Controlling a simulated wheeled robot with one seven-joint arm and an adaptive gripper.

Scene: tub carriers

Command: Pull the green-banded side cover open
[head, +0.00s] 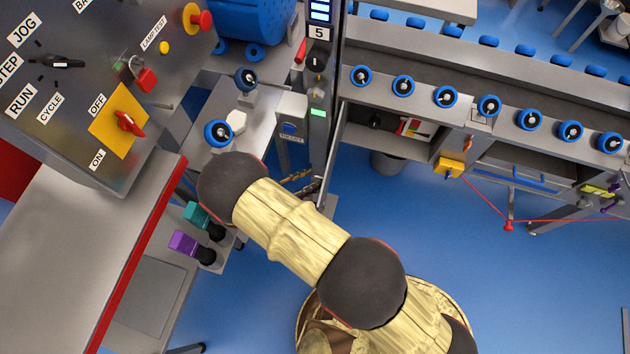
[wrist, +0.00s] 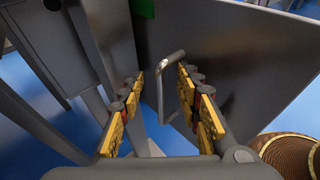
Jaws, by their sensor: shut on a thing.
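The side cover (wrist: 240,60) is a large flat grey panel filling the upper right of the wrist view. A bit of green band (wrist: 145,10) shows at the top edge. A bent metal bar handle (wrist: 160,95) stands out from the panel. My gripper (wrist: 162,82) has its yellow-padded fingers on either side of this handle and is shut on it. In the head view the cover (head: 338,140) shows nearly edge-on as a narrow grey strip, standing out from the machine below the conveyor. My arm hides most of the gripper there, and the handle cannot be made out.
A conveyor with blue rollers (head: 445,97) runs along the upper right. A control panel (head: 90,70) and a red-edged bench (head: 80,240) stand at left. Teal (head: 197,215) and purple (head: 184,243) blocks sit beside my arm. Blue floor (head: 440,230) is open at right.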

